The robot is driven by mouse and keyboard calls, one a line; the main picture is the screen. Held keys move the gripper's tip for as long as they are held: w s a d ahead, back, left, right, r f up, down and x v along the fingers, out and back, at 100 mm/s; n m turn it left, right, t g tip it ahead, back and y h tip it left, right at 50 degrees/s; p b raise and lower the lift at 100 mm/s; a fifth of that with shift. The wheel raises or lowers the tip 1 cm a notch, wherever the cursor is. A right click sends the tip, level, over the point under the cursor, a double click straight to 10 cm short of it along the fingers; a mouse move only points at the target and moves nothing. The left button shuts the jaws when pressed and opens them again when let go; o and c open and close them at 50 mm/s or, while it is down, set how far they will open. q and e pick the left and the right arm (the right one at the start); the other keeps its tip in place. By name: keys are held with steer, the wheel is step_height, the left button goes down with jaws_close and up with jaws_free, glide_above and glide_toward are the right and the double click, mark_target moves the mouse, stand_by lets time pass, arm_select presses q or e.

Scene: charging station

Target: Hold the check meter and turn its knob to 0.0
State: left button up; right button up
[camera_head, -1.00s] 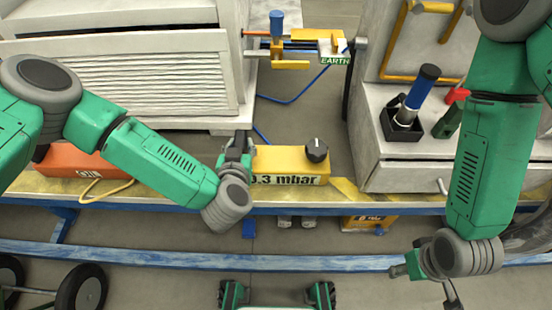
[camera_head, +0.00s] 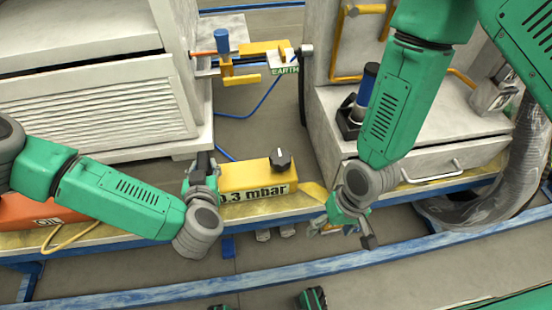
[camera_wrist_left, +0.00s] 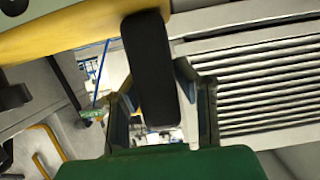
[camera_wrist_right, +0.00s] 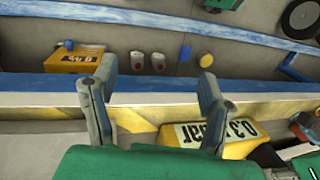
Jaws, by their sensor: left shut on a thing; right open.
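The check meter is a yellow box (camera_head: 240,176) with a black knob (camera_head: 280,159) on top and a label reading about 0.3 mbar on its front. It stands on the yellow-edged bench shelf. My left gripper (camera_head: 203,168) is shut on a black handle (camera_wrist_left: 150,70) at the meter's left end. My right gripper (camera_head: 352,222) is open and empty, to the right of the meter and lower, near the shelf's front edge. In the right wrist view the meter (camera_wrist_right: 235,150) shows beyond the right fingertip, apart from the gripper (camera_wrist_right: 155,90). The knob's pointer is too small to read.
An orange case (camera_head: 35,212) lies left on the shelf. A drawer cabinet (camera_head: 425,165) stands at the right, with a black holder (camera_head: 348,122) on it. A clamp with an EARTH sign (camera_head: 285,70) is behind the meter. A blue rail (camera_head: 330,282) runs in front.

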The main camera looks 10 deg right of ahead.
mark_target(281, 158)
steer(key=w+a+r+m+h, duration=0.1)
steer(key=w+a+r, duration=0.3)
steer(key=w+r, duration=0.45)
steer(key=w+a+r+m+h, duration=0.1)
steer(key=w+a+r, duration=0.3)
steer(key=w+r, duration=0.5)
steer(key=shift+t, duration=0.3)
steer(key=f, duration=0.8)
steer(key=w+f, duration=0.1)
steer(key=f, duration=0.3)
steer(key=shift+f, duration=0.4)
steer(key=c, duration=1.1)
